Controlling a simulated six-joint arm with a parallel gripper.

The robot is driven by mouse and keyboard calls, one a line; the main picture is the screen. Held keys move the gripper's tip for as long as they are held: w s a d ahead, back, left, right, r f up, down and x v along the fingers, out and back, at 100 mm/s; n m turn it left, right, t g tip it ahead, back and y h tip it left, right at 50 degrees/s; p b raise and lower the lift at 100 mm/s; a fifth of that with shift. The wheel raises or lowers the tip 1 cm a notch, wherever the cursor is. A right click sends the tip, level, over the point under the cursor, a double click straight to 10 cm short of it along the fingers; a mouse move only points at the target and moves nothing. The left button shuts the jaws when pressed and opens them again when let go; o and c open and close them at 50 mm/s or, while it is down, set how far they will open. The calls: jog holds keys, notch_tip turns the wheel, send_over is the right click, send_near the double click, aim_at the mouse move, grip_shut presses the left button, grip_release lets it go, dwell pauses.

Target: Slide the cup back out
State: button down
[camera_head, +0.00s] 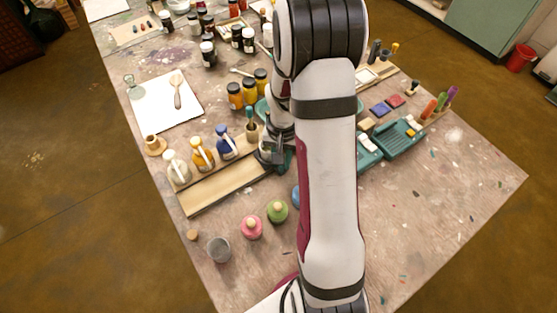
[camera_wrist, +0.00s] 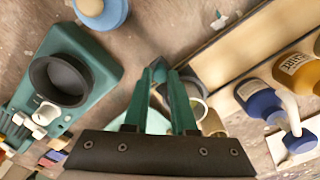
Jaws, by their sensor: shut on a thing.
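My gripper (camera_wrist: 160,78) has two teal fingers that are close together. A small grey-blue part shows between the tips. A grey-rimmed cup (camera_wrist: 196,90) with a pale inside is right at the fingers, on the right in the wrist view. The fingers hide its left side, and the exact grip on its wall is hard to see. In the head view my gripper (camera_head: 280,155) is near the end of the wooden rack (camera_head: 215,192), mostly hidden by my arm. A dark round bowl (camera_wrist: 60,78) sits on a teal base (camera_wrist: 92,52) at the left of the wrist view.
Yellow, white and blue bottles (camera_head: 225,142) stand along the rack. A pink jar (camera_head: 252,227), a green jar (camera_head: 278,211) and a grey jar (camera_head: 219,250) stand at the front. Teal trays (camera_head: 395,143) lie right of my arm. The table's front right is mostly clear.

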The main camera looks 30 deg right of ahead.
jog(key=shift+d, duration=0.3)
jog(key=c, duration=0.7)
grip_release()
jog(key=shift+a, duration=0.1)
jog(key=shift+c, duration=0.2)
notch_tip(320, 180, up, 16)
jog(key=shift+f, duration=0.1)
jog(key=s+a+r+n+y, duration=0.1)
jog(key=s+a+r+n, duration=0.1)
jog(key=s+a, duration=1.6)
jog(key=shift+s+a+n+y, duration=0.25)
jog(key=shift+s+n+y, duration=0.15)
jog(key=shift+n, duration=0.3)
